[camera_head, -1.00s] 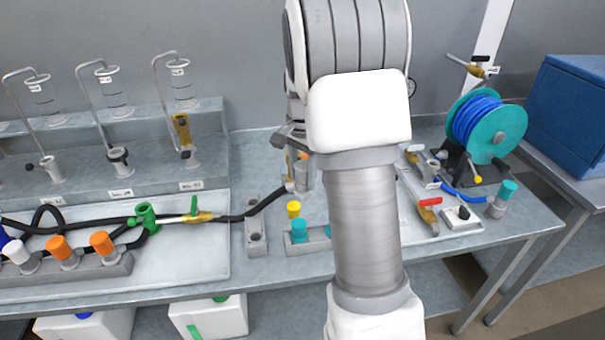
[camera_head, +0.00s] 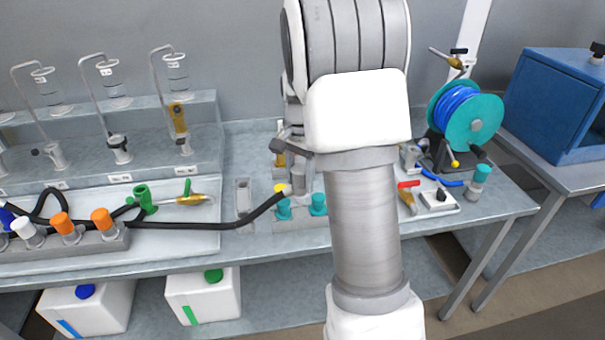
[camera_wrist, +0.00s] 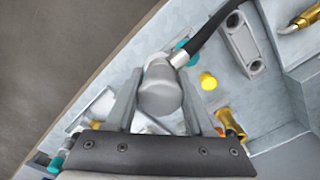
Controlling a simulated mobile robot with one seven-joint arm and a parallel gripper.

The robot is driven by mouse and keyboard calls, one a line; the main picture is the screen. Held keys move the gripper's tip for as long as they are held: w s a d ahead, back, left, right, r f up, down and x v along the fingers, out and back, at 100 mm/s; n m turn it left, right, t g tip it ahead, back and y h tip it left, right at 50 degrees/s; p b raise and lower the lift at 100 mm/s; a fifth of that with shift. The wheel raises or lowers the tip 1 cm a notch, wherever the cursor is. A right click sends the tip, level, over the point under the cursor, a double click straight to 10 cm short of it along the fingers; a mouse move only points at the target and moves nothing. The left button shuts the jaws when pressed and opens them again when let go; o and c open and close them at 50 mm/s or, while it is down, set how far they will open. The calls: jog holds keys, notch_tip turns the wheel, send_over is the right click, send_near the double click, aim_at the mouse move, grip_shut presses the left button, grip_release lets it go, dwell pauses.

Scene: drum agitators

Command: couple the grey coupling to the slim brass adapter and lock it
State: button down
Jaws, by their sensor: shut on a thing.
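My gripper (camera_wrist: 160,98) is shut on the grey coupling (camera_wrist: 160,88), seen between its two fingers in the wrist view. A black hose (camera_wrist: 208,35) runs from the coupling's metal neck. In the head view the arm hides most of the gripper, and the hose (camera_head: 262,210) runs left from it over the bench. A brass fitting (camera_wrist: 230,122) stands upright on the bench beside the right finger in the wrist view. It also shows partly in the head view (camera_head: 280,158), left of the arm. I cannot tell whether it is the slim adapter. The coupling is apart from it.
A yellow cap (camera_wrist: 208,81) and teal caps (camera_head: 284,208) are close to the held coupling. A grey two-hole block (camera_head: 243,198) lies left. The hose reel (camera_head: 470,118) and a red-handled valve (camera_head: 408,192) are at right. Bare bench shows behind the block.

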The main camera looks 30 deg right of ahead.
jog(key=s+a+f+n, duration=0.4)
jog(key=a+f+n, duration=0.7)
jog(key=a+n, duration=0.2)
jog(key=shift+a+f, duration=0.3)
jog(key=shift+a, duration=0.6)
jog(key=shift+a, duration=0.15)
